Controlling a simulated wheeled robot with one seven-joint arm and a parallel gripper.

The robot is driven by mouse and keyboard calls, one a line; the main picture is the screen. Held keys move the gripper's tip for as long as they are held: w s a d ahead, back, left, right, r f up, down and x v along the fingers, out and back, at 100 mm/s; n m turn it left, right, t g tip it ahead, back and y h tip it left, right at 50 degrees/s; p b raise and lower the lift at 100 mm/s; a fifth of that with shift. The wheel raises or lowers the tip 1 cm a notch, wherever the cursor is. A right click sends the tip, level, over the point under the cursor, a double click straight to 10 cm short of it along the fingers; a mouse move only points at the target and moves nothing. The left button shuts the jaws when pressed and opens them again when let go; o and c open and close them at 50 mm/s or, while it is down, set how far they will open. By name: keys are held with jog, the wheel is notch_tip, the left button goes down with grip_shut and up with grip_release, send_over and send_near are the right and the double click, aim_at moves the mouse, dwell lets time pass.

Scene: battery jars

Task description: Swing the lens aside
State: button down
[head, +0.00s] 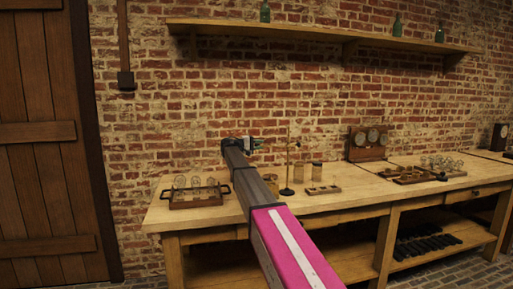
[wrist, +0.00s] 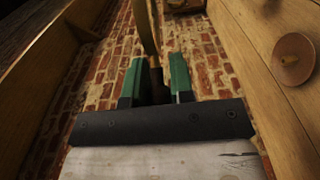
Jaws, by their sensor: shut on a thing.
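My gripper (wrist: 154,78) has its two green fingers on either side of the lower end of a slim brass-brown rod (wrist: 146,25) in the wrist view. It is shut on that rod, whose grasped end is partly hidden between the fingers. In the head view my gripper (head: 252,144) is above the bench, left of a thin upright stand (head: 288,168) with a dark base. I cannot make out the lens glass itself in either view.
The wooden bench (head: 350,202) carries a tray of glass jars (head: 195,193) at left, small cylinders (head: 316,171) and a low wooden block (head: 322,190) near the stand, and a gauge panel (head: 367,144). A reddish disc (wrist: 292,58) shows at right in the wrist view.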

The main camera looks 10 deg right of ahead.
jog(key=w+d, duration=0.5)
jog(key=d, duration=0.8)
jog(key=shift+m+g, duration=0.3)
jog(key=shift+g, duration=0.1)
jog(key=shift+f, duration=0.1)
jog(key=c, duration=1)
grip_release()
